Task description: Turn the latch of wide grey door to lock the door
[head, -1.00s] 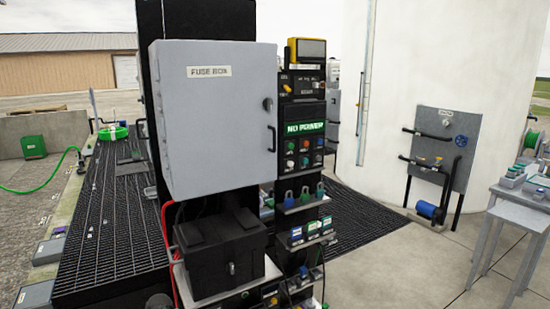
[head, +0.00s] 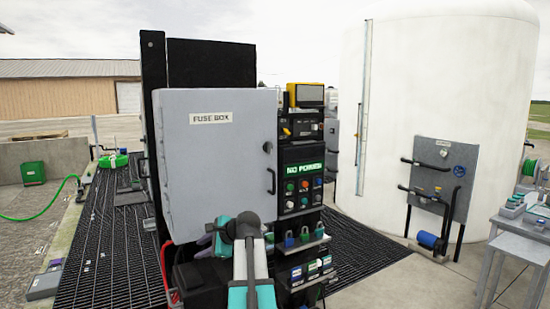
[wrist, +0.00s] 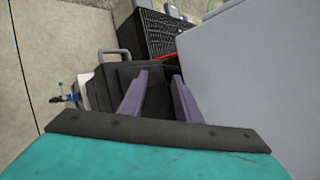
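The wide grey door (head: 220,170) with a FUSE BOX label stands upright in the middle of the head view. It looks closed, though its far edge is hard to judge. Its small dark latch (head: 267,147) is near the right edge, above a black handle (head: 271,180). In the wrist view a light grey panel (wrist: 255,70), likely the fuse box, fills the right side; no latch shows there. My gripper (wrist: 160,75) is open and empty, with purple fingers apart over a black box. In the head view my arm is low in front of the door, apart from the latch.
A control panel (head: 303,172) reading NO POWER stands right of the door, with padlocks (head: 304,236) on a shelf below. The black box (wrist: 125,75) lies beneath my gripper. A black grating (head: 105,225) is at left. A white tank (head: 430,90) is at right.

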